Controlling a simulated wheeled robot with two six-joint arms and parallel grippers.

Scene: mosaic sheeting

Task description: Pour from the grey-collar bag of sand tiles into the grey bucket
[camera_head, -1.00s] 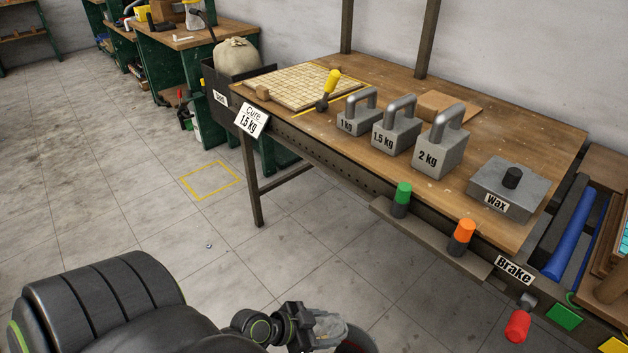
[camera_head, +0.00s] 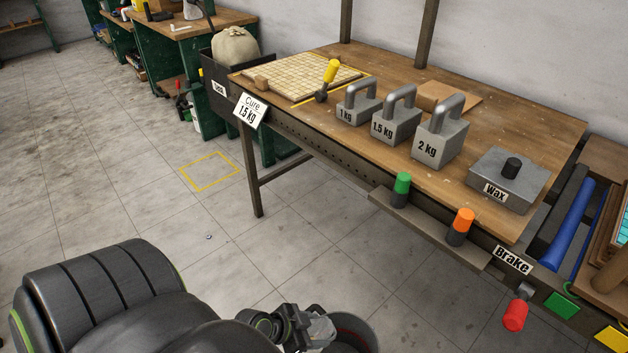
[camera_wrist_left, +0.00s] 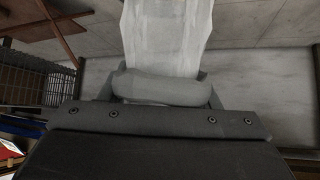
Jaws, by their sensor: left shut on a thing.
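My left gripper (camera_head: 318,333) is at the bottom edge of the head view, where little of it shows. In the left wrist view it is shut on the grey-collar bag: the thick grey collar (camera_wrist_left: 165,88) lies across the jaws, and the pale translucent bag body (camera_wrist_left: 165,35) extends beyond it to the top edge. The bag's contents cannot be made out. A round grey rim, apparently the grey bucket (camera_head: 362,323), shows just right of the gripper, dark reddish inside and cut off by the frame. Whether the bag is over it is hidden. My right gripper is not in view.
A wooden workbench (camera_head: 510,120) holds a tile sheet (camera_head: 300,82), grey weights (camera_head: 437,142) and a wax block (camera_head: 510,180). Green and orange knobs and a brake lever (camera_head: 517,311) line its front edge. The floor left of it is clear, with a yellow outlined square (camera_head: 210,177).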

